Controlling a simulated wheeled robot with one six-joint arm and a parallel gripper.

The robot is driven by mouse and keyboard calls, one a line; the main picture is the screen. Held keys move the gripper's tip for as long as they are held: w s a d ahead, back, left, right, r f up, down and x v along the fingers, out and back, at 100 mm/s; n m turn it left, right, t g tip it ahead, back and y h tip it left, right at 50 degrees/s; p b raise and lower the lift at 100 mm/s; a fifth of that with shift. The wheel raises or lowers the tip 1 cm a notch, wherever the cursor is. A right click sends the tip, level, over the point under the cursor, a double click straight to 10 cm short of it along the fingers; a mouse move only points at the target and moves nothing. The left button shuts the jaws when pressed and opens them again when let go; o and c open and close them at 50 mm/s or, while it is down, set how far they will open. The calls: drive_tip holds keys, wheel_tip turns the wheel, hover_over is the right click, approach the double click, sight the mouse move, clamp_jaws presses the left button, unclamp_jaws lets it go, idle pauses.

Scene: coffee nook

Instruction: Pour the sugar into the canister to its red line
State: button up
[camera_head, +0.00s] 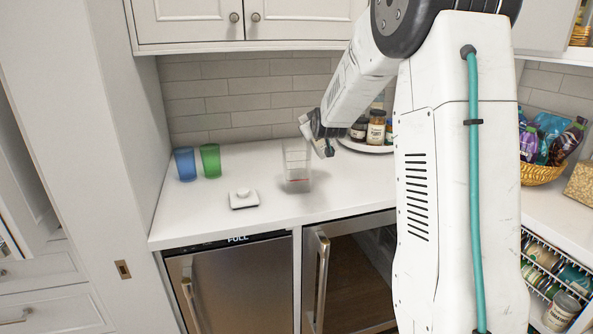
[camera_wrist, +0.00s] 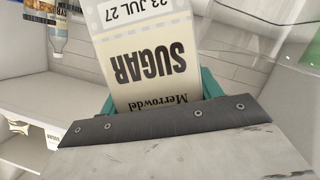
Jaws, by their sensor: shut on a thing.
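My gripper (camera_wrist: 155,105) is shut on the sugar packet (camera_wrist: 145,55), a cream pack with "SUGAR" reading upside down in the wrist view. In the head view, my gripper (camera_head: 318,128) is above and just right of the canister's top; the packet is too small and covered there to make out clearly. The canister (camera_head: 297,160) is a clear, tall box standing on the counter, with a red line low on its side. I cannot tell whether any sugar is in it. A white lid (camera_head: 243,198) with a knob lies on the counter to its left.
A blue cup (camera_head: 185,164) and a green cup (camera_head: 210,160) stand at the back left of the counter (camera_head: 200,218). Jars (camera_head: 376,127) stand on a round tray behind my arm. A basket of bottles (camera_head: 541,173) is at the right.

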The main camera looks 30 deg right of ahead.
drive_tip(key=shift+a+r, duration=0.1)
drive_tip(key=shift+s, duration=0.1)
idle(0.5)
drive_tip(key=shift+s+a, duration=0.25)
drive_tip(key=shift+s, duration=1)
drive_tip(key=shift+s+a+n+h, duration=0.3)
drive_tip(key=shift+s+a, duration=0.05)
drive_tip(key=shift+s, duration=0.3)
drive_tip(key=shift+w, duration=0.1)
drive_tip(key=shift+w+d, duration=0.4)
drive_tip(key=shift+w, duration=0.15)
